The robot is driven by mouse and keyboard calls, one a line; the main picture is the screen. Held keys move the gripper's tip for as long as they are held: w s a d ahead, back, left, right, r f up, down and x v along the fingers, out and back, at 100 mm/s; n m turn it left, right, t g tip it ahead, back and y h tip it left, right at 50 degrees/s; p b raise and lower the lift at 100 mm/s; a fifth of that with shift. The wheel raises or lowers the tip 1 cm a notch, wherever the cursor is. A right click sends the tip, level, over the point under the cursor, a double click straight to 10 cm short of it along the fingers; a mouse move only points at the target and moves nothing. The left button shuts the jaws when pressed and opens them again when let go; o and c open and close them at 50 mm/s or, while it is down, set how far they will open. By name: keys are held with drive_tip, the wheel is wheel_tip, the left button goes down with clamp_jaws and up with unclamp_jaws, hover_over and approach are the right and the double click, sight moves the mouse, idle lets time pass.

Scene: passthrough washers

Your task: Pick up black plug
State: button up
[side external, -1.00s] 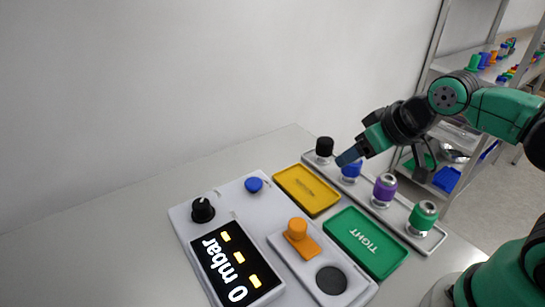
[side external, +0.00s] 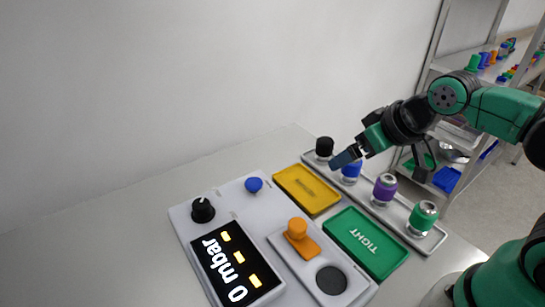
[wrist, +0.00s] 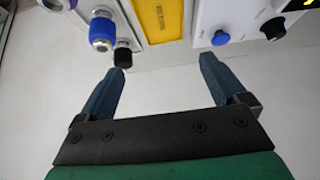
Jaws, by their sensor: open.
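The black plug (side external: 324,146) stands upright at the far left end of the grey rack (side external: 430,242) in the side external view. It also shows in the wrist view (wrist: 123,57), just beyond the left fingertip. My gripper (side external: 340,160) is just right of the black plug in the side external view, in front of the top of the blue plug (side external: 351,171). In the wrist view my gripper (wrist: 162,65) has its blue fingers apart with nothing between them. The black plug is not between the fingers.
The rack also holds a purple plug (side external: 385,187) and a green plug (side external: 424,215). A yellow tray (side external: 307,190) and a green tray (side external: 366,242) lie beside it. A white panel (side external: 240,205) carries a black knob (side external: 203,210), a blue button (side external: 253,184) and a display. The table's far left is clear.

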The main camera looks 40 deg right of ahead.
sight(327, 140)
drive_tip(key=w+d+f, duration=0.2)
drive_tip(key=w+d, duration=0.1)
drive_tip(key=w, duration=0.1)
drive_tip(key=w+d+f+m+g, duration=0.1)
drive_tip(key=w+d+f, duration=0.1)
drive_tip(key=w, duration=0.3)
drive_tip(key=w+d+f+g, duration=0.1)
drive_tip(key=w+d+f, duration=0.1)
drive_tip(key=w+d, duration=0.1)
drive_tip(key=shift+w+d+f+h, duration=0.15)
drive_tip(key=shift+w+d, duration=0.05)
drive_tip(key=shift+w, duration=0.15)
drive_tip(key=shift+w+d+f+h, duration=0.1)
drive_tip(key=shift+w+d+h, duration=0.1)
drive_tip(key=shift+w, duration=0.15)
drive_tip(key=shift+w+d+f+m+g, duration=0.25)
drive_tip(key=shift+f+m+g, duration=0.05)
drive_tip(key=shift+f, duration=0.25)
drive_tip(key=shift+x, duration=2.6)
clamp_jaws()
